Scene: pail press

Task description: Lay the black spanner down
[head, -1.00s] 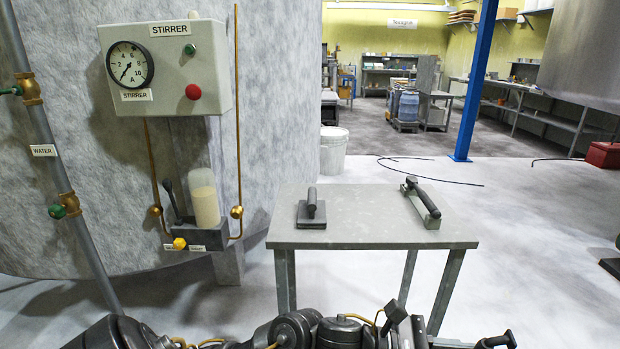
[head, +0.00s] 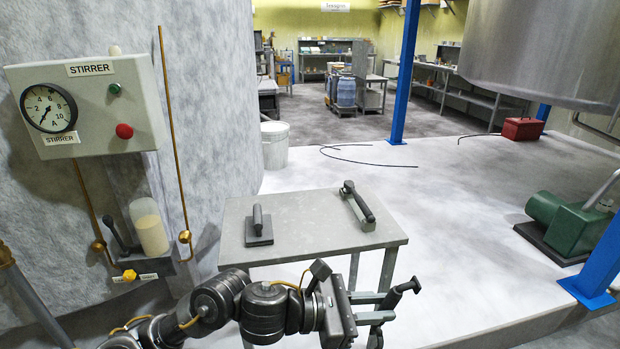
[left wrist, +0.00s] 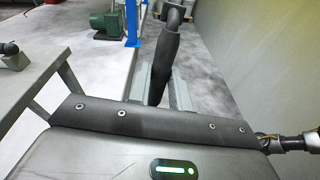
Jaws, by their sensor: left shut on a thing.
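The black spanner (head: 399,292) is held in my left gripper (head: 372,307), in front of the small grey table (head: 310,210) and below its top. The gripper's grey fingers are shut around the spanner's handle. In the left wrist view the spanner (left wrist: 164,62) points away from the palm between the two grey fingers (left wrist: 160,92), clear of the table at the left. My right gripper does not show.
On the table lie a dark block with an upright handle (head: 258,227) at the left and a long tool with a black handle (head: 358,204) at the right. The table's middle and front are bare. A stirrer box (head: 85,105) stands at the left, a green motor (head: 565,222) at the right.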

